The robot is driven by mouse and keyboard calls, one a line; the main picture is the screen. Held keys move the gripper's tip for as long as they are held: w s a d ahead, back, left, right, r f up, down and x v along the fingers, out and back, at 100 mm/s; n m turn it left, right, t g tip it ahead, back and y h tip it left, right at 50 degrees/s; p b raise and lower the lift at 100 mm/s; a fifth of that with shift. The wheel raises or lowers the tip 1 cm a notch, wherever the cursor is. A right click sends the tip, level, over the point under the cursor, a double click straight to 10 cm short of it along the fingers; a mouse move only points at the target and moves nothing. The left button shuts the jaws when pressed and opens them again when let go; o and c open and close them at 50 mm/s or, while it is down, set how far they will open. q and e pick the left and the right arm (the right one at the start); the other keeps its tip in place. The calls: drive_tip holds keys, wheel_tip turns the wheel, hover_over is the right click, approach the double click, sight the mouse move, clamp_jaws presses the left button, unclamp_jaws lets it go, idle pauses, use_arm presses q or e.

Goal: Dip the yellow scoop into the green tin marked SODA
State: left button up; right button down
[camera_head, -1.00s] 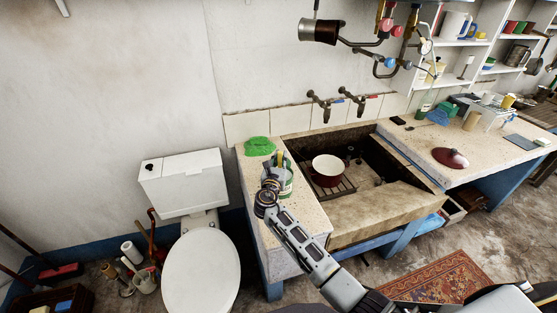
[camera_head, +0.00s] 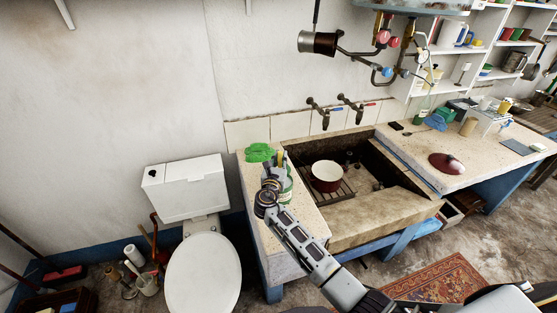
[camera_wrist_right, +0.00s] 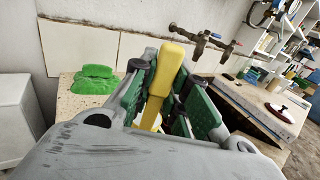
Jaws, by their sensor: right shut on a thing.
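My right gripper (camera_head: 278,168) is over the left slab of the stone trough, its arm coming up from the lower right. It is shut on the yellow scoop (camera_wrist_right: 165,68), whose handle stands up between the green-padded fingers in the right wrist view. A green and white tin (camera_head: 288,191) stands on the slab right by the gripper, partly covered by it. Its marking is too small to read. The scoop's lower end is hidden, so I cannot tell whether it is inside the tin. My left gripper is not in view.
A crumpled green cloth (camera_head: 260,152) lies on the slab behind the gripper. A dark red and white bowl (camera_head: 327,177) sits on a rack in the basin to the right. Taps (camera_head: 323,112) stick out from the wall behind. A white toilet (camera_head: 202,270) stands to the left.

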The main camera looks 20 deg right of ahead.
drive_tip(key=shift+r+p, duration=0.5)
drive_tip(key=shift+r, duration=0.15)
